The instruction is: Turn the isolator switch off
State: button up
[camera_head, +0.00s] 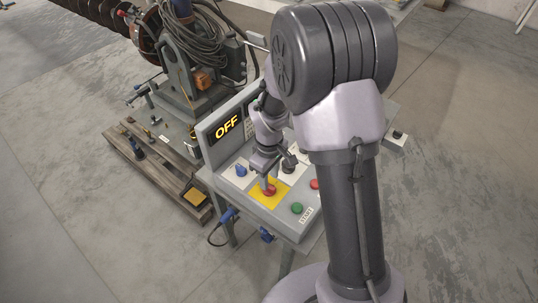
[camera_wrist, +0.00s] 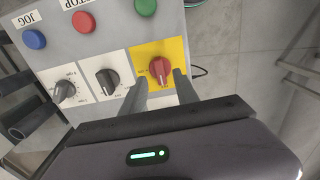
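The isolator switch is a red rotary knob on a yellow plate (camera_wrist: 173,47) of the grey control panel. In the wrist view the red knob (camera_wrist: 160,68) lies between the ends of my two fingers. My gripper (camera_wrist: 160,80) is open, one finger to each side of the knob, with visible gaps. In the head view my gripper (camera_head: 267,183) points down at the red knob (camera_head: 269,191) and partly covers it. A display (camera_head: 227,127) on the panel's upright back reads OFF in yellow letters.
Beside the yellow plate, the wrist view shows a black selector (camera_wrist: 108,80) and a grey one (camera_wrist: 64,91) on white plates. Red (camera_wrist: 83,21), green (camera_wrist: 34,39) and blue (camera_wrist: 145,6) buttons are close. A wooden pallet (camera_head: 155,165) with machinery stands left of the panel.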

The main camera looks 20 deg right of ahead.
notch_tip(320, 180, up, 14)
jog(key=p, duration=0.3)
jog(key=shift+f, duration=0.15)
jog(key=s+a+r+m+t+y+b, duration=0.1)
jog(key=s+a+r+m+t+b, duration=0.1)
jog(key=s+m+b, duration=0.3)
jog(key=s+a+r+m+t+y+b, duration=0.1)
jog(key=s+m+b, duration=0.5)
jog(key=s, duration=0.8)
jog(key=a+r+t, duration=0.1)
jog(key=t, duration=0.1)
jog(key=shift+m+t, duration=0.4)
